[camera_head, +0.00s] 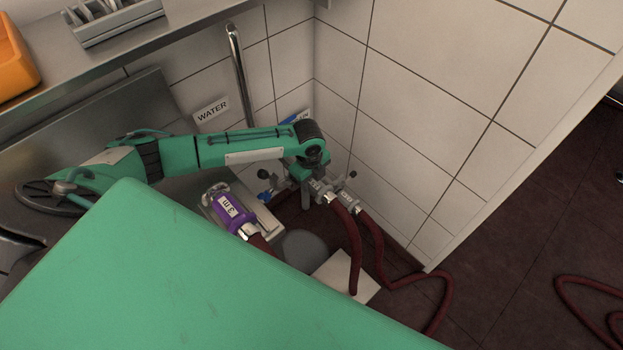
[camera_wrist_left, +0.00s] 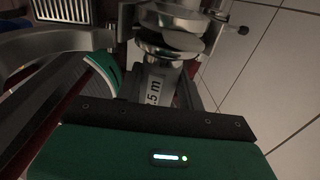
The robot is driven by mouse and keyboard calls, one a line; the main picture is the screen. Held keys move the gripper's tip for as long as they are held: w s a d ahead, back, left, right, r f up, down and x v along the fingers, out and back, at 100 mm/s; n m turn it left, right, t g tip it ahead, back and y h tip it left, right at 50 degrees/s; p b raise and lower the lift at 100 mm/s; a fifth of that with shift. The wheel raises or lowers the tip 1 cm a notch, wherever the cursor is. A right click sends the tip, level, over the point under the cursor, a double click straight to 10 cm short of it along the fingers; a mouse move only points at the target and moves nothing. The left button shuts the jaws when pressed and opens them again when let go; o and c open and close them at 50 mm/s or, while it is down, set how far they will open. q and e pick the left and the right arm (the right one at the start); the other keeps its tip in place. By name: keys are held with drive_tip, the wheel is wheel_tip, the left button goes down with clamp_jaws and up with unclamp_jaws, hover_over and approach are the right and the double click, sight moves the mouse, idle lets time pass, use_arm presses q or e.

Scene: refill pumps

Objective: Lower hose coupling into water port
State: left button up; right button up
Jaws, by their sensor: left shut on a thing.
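My left gripper (camera_head: 306,190) is at the end of the green arm, low in the tiled corner, and is shut on a grey metal hose coupling (camera_head: 325,194). The coupling's dark red hose hangs from its near end. In the left wrist view the coupling (camera_wrist_left: 154,84) shows a label reading ".5 m", partly cut off, with metal fittings above it. A second grey coupling (camera_head: 350,203) with a red hose is just to the right. A WATER sign (camera_head: 210,109) is on the wall. The water port cannot be made out clearly; my arm covers part of that area.
A purple coupling (camera_head: 229,208) marked "3 m" lies left of the gripper, near a small blue fitting (camera_head: 264,199). A blue sign (camera_head: 296,117) is partly hidden by my arm. A vertical metal pipe (camera_head: 239,73) runs down the wall. Red hoses cross the floor at right.

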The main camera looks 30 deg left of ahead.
use_arm(q)
drive_tip(key=shift+f, duration=0.15)
drive_tip(key=o, duration=1.4)
drive_tip(key=shift+f, duration=0.1)
drive_tip(key=shift+c, duration=0.2)
wheel_tip(320, 180, up, 14)
drive_tip(key=shift+s+a, duration=0.15)
drive_tip(key=shift+s, duration=0.25)
